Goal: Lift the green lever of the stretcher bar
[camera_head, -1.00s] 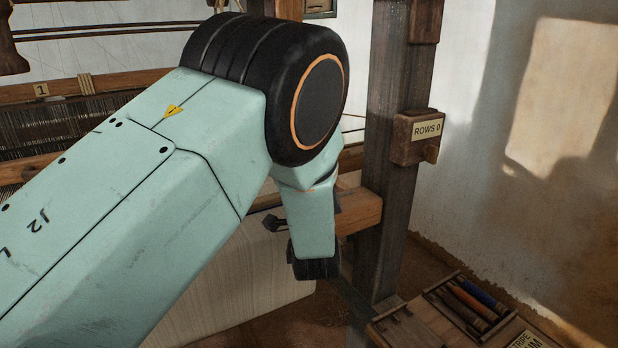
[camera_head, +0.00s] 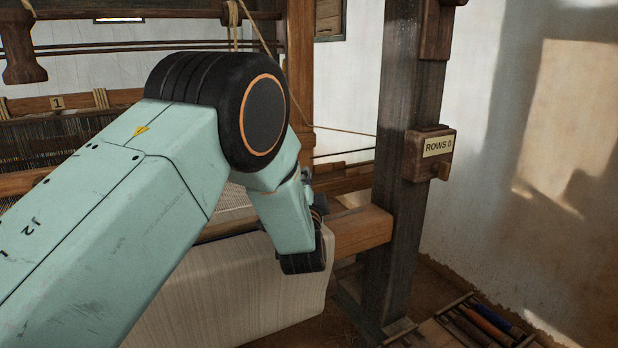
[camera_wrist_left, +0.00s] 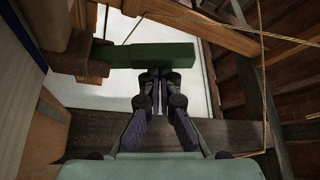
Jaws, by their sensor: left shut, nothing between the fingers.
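The green lever (camera_wrist_left: 150,59) shows in the left wrist view as a flat dark green bar. It lies across the upper middle, with its left end at a dark wooden block (camera_wrist_left: 85,55). My left gripper (camera_wrist_left: 158,76) is shut and empty. Its fingertips are at the lever's lower edge in the picture, right of its middle; I cannot tell whether they touch it. In the head view I cannot make out the lever, and my left arm hides much of the loom around the gripper. My right gripper is not in view.
In the head view a dark upright post (camera_head: 398,170) carries a "ROWS 0" box (camera_head: 435,152). A wooden beam (camera_head: 360,232) meets the post, beside a pale cloth-covered roll (camera_head: 225,290). A tray of tools (camera_head: 480,325) is at the lower right. Thin cords (camera_wrist_left: 264,80) hang on the right in the wrist view.

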